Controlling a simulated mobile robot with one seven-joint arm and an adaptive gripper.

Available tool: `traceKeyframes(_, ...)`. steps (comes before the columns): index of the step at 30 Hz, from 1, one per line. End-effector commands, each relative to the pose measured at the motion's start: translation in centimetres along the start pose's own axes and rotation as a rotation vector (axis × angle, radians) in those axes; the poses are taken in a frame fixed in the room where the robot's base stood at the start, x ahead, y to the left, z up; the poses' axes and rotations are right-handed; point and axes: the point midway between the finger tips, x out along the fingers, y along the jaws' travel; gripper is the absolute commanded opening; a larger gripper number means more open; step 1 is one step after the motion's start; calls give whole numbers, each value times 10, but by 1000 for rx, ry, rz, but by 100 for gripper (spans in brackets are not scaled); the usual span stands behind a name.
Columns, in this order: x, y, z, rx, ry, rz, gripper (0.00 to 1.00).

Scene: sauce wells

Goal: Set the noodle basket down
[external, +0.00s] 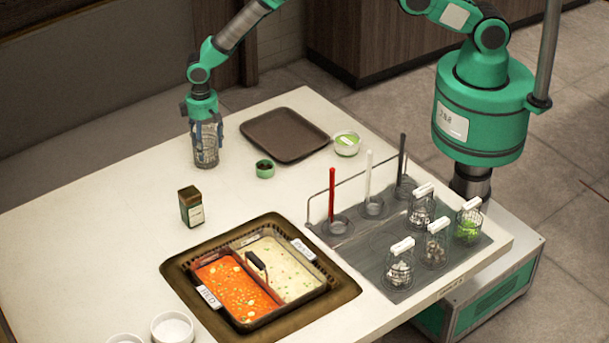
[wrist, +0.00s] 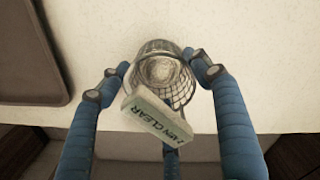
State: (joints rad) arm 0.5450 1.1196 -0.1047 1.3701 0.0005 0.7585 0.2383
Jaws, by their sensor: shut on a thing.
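My gripper (external: 205,122) is shut on the noodle basket (external: 207,152), a wire mesh basket, over the far left part of the table. In the wrist view, blue fingers of my gripper (wrist: 158,72) reach around the noodle basket (wrist: 180,92). A pale round mass shows inside it. The basket looks about upright. Its base is at or just above the tabletop; I cannot tell whether it touches.
A grey rack (external: 455,262) holds several baskets. Bare table (external: 120,215) surrounds the basket.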

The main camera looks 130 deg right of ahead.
Motion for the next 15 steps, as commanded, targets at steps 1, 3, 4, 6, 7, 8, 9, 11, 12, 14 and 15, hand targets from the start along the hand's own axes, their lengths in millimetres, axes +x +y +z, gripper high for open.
traceKeyframes(1,2,0,-1,0,2,0,27)
traceKeyframes(3,3,0,-1,0,3,-1,27)
traceKeyframes(4,3,0,-1,0,3,-1,27)
traceKeyframes(6,3,0,-1,0,3,-1,27)
traceKeyframes(7,3,0,-1,0,3,-1,27)
traceKeyframes(8,3,0,-1,0,3,-1,27)
traceKeyframes(9,3,0,-1,0,3,-1,27)
traceKeyframes(11,3,0,-1,0,3,-1,27)
traceKeyframes(12,4,0,-1,0,3,-1,27)
traceKeyframes(14,5,0,-1,0,2,-1,27)
traceKeyframes(15,6,0,-1,0,2,-1,27)
